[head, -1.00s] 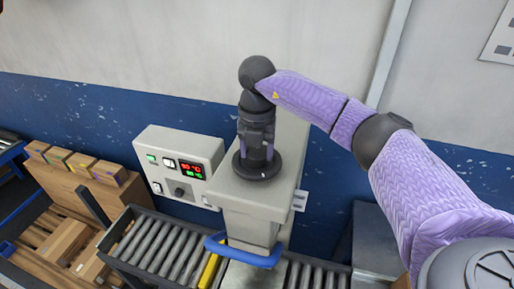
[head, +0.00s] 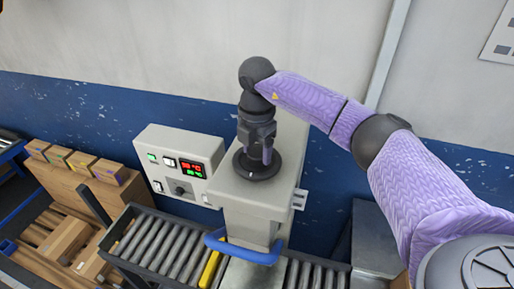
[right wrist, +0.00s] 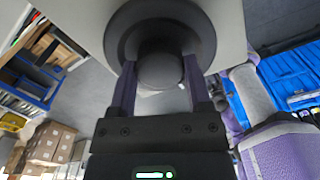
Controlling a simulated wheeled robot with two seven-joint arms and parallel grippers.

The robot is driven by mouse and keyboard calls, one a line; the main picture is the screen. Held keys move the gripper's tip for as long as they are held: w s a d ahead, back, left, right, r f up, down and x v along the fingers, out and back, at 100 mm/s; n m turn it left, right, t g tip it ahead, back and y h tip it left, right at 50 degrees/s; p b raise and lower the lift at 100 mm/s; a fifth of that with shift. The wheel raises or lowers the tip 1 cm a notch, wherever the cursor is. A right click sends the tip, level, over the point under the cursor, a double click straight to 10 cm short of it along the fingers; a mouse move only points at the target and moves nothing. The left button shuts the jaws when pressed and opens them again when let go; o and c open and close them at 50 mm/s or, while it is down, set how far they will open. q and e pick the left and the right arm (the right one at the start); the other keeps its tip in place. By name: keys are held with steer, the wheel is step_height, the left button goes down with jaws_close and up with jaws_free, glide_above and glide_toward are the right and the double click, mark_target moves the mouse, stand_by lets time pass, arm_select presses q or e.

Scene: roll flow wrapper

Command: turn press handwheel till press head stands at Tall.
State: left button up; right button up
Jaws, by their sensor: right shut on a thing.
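The press handwheel (head: 247,171) is a dark round disc with a hub, lying flat on top of the grey press housing (head: 232,192). My right gripper (head: 262,158) points down onto its hub from above. In the right wrist view the dark disc (right wrist: 118,35) fills the top, and the purple fingers of my right gripper (right wrist: 160,84) stand on either side of the round knob (right wrist: 160,72), shut on it. A small pale plate (head: 299,199) sits on the housing's right side; its marks are too small to read. The press head is not clearly visible. My left gripper is out of view.
A control box (head: 180,160) with red and green displays stands left of the press. A roller conveyor (head: 165,245) runs below, with a blue curved bar (head: 243,251) at the press front. Cartons (head: 82,160) sit at left. My right arm spans the right side.

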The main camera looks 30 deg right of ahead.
mark_target(257, 152)
stand_by(0.3)
steer(key=o, duration=1.3)
steer(key=shift+r, duration=0.35)
step_height(257, 152, up, 6)
steer(key=shift+w+f+b, duration=0.1)
steer(key=shift+f+b, duration=0.1)
steer(key=shift+b, duration=0.9)
step_height(257, 152, up, 4)
steer(key=shift+f, duration=0.2)
